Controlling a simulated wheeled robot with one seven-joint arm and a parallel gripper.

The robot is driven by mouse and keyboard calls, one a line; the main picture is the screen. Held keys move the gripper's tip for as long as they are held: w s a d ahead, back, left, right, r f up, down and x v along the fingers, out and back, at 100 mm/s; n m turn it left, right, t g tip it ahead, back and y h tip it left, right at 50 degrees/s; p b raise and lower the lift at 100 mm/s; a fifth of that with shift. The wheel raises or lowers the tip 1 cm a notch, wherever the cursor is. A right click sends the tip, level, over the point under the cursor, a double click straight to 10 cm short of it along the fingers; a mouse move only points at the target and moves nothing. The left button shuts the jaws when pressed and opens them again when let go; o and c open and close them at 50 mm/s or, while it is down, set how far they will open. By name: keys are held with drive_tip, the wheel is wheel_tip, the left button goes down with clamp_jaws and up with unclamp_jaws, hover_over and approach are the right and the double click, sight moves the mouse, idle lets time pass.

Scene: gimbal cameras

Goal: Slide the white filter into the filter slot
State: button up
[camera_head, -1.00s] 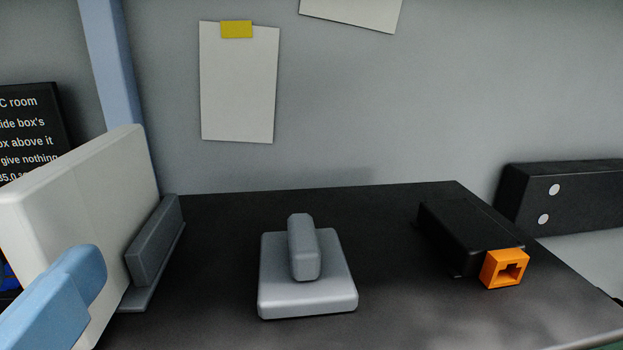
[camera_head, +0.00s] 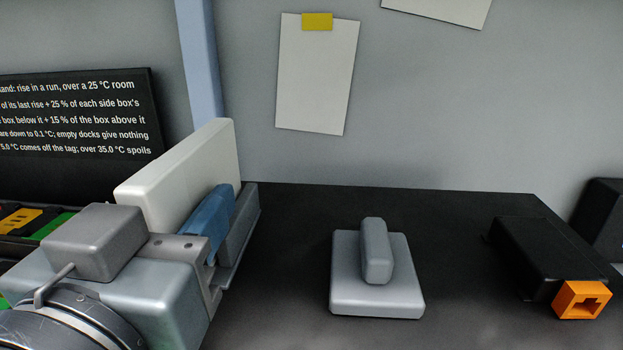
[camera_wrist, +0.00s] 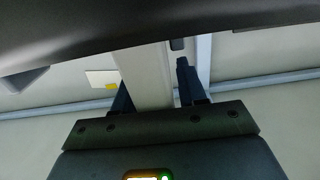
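The white filter (camera_head: 165,182) is an upright pale slab at the left in the head view. My gripper (camera_head: 208,228) is at its near face, with one blue finger against it. In the wrist view the slab (camera_wrist: 148,75) stands between the two dark blue fingers of my gripper (camera_wrist: 155,95), which appear closed on it. The filter's lower part is hidden behind my gripper.
A grey block with a raised handle (camera_head: 372,290) sits mid-table. A black box (camera_head: 535,258) with an orange socket (camera_head: 582,300) is at the right. A black text board (camera_head: 80,130) and a blue post (camera_head: 198,70) stand behind. The dark table is clear between the bracket and the block.

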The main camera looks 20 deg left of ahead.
clamp_jaws()
